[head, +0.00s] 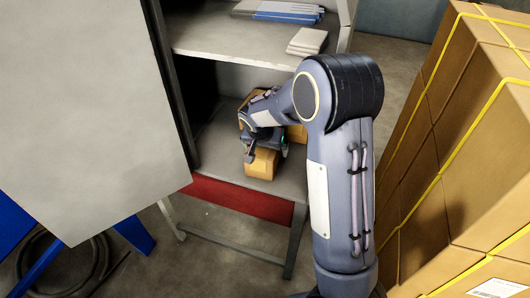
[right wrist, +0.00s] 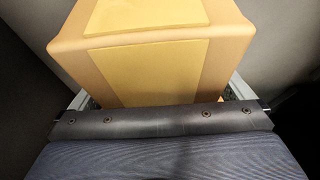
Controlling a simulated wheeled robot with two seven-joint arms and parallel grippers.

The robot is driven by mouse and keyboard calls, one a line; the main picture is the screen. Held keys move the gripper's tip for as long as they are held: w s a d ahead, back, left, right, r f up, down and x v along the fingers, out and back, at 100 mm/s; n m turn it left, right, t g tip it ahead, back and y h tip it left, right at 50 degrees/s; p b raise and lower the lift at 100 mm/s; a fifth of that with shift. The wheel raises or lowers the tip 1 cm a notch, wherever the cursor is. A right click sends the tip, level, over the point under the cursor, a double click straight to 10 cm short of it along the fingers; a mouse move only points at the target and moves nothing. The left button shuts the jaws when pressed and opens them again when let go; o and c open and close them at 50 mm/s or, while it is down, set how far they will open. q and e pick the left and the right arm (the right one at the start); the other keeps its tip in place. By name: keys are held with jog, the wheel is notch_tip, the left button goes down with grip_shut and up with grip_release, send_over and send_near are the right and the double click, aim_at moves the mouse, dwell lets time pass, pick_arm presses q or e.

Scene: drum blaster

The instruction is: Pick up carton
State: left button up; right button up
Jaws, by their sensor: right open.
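A tan carton (head: 262,163) sits on the lower shelf of the grey cabinet, near the shelf's front edge. In the right wrist view the carton (right wrist: 150,60) fills the upper middle, with a yellower band down its top and front. My right gripper (head: 266,147) reaches in at the carton from above and partly hides it. Its jaws are open, with one finger at each side of the carton in the right wrist view (right wrist: 160,98). I cannot tell whether the fingers touch it. My left gripper is not in view.
More orange-brown cardboard (head: 248,100) shows behind my right gripper. The upper shelf (head: 220,42) above holds blue and white flat items. A cabinet door (head: 80,110) stands open at left. Stacked strapped boxes (head: 440,150) stand close to my right arm. A red strip (head: 240,198) lies below the shelf.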

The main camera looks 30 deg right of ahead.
jog(key=c, duration=1.3)
jog(key=shift+r, duration=0.1)
jog(key=shift+c, duration=0.9)
